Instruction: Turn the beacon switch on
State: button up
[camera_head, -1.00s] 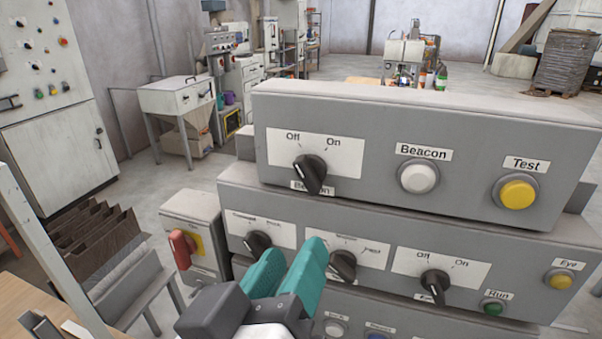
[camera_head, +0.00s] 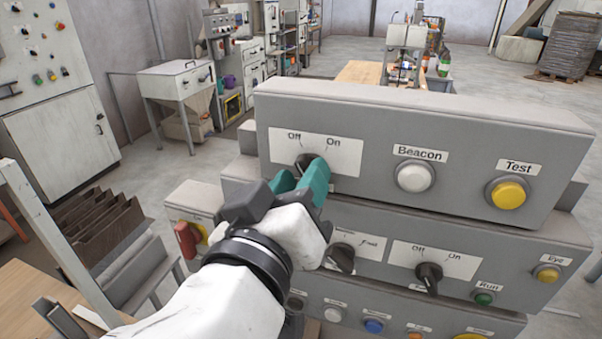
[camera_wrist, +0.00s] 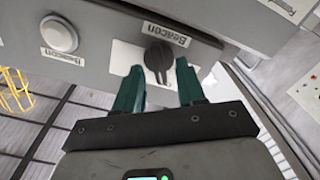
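The beacon switch is a black rotary knob (camera_head: 305,160) on a white plate marked Off and On, at the left of the top grey control box (camera_head: 450,205). My gripper (camera_head: 299,180) is in front of it and covers the knob's lower part in the head view. In the wrist view the knob (camera_wrist: 158,57) shows between and just beyond the two teal fingertips (camera_wrist: 160,72). The fingers are open, with visible gaps on both sides of the knob. I cannot tell whether either fingertip touches the plate.
A white Beacon button (camera_head: 414,177) and a yellow Test button (camera_head: 508,194) sit to the right on the same box. Lower boxes carry more knobs, including an Off/On knob (camera_head: 429,277). A red switch handle (camera_head: 186,240) stands out at the left.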

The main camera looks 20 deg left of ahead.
jog(key=shift+w, duration=0.15)
jog(key=shift+c, duration=0.3)
grip_shut()
jog(key=shift+b, duration=0.3)
jog(key=shift+d+m+b, duration=0.15)
jog(key=shift+m+b, duration=2.85)
jog(key=shift+b, duration=0.05)
jog(key=shift+d+m+b, duration=0.1)
jog(key=shift+m+b, duration=2.9)
jog(key=shift+b, duration=0.05)
